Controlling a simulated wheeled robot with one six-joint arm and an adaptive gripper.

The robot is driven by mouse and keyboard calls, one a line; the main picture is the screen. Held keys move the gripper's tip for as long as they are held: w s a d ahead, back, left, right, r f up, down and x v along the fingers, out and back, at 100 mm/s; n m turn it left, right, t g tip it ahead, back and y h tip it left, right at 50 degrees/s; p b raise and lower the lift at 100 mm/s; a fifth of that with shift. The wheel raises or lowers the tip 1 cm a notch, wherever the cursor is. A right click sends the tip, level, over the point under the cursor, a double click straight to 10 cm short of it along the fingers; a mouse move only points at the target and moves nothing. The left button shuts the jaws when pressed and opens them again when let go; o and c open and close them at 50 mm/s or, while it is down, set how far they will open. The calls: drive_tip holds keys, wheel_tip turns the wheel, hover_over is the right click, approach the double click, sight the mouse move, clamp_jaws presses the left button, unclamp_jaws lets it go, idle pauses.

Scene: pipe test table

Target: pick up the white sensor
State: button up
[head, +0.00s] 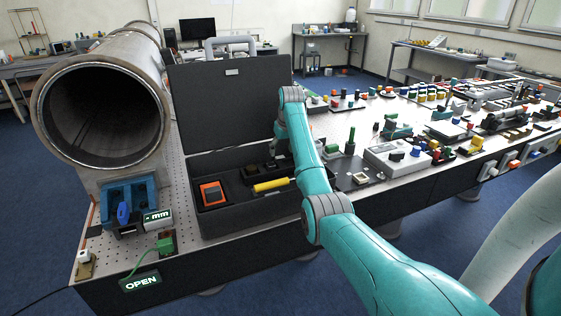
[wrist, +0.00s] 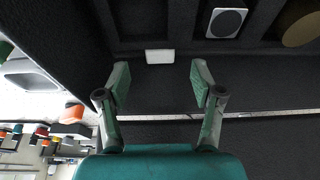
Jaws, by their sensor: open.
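A small white block (wrist: 160,56) lies in the dark foam of the case, just beyond my fingertips and centred between them in the wrist view. A white-sided box with a dark round face (wrist: 226,20) sits in a foam pocket to its upper right. I cannot tell for certain which is the white sensor. My gripper (wrist: 160,76) is open, with nothing between its fingers. In the head view it is over the right part of the open case (head: 218,222), mostly hidden by my arm, and no white sensor shows clearly there.
The case's raised lid (head: 225,100) stands at the back. An orange-topped block (head: 211,194) and a yellow cylinder (head: 271,185) lie in the case. A large pipe (head: 105,110) is at left. The perforated table (head: 350,118) is crowded at right.

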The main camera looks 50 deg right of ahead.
sight(280, 157)
drive_tip(key=x, duration=0.4)
drive_tip(key=shift+w, duration=0.1)
drive_tip(key=shift+c, duration=0.3)
clamp_jaws()
drive_tip(key=shift+r, duration=0.1)
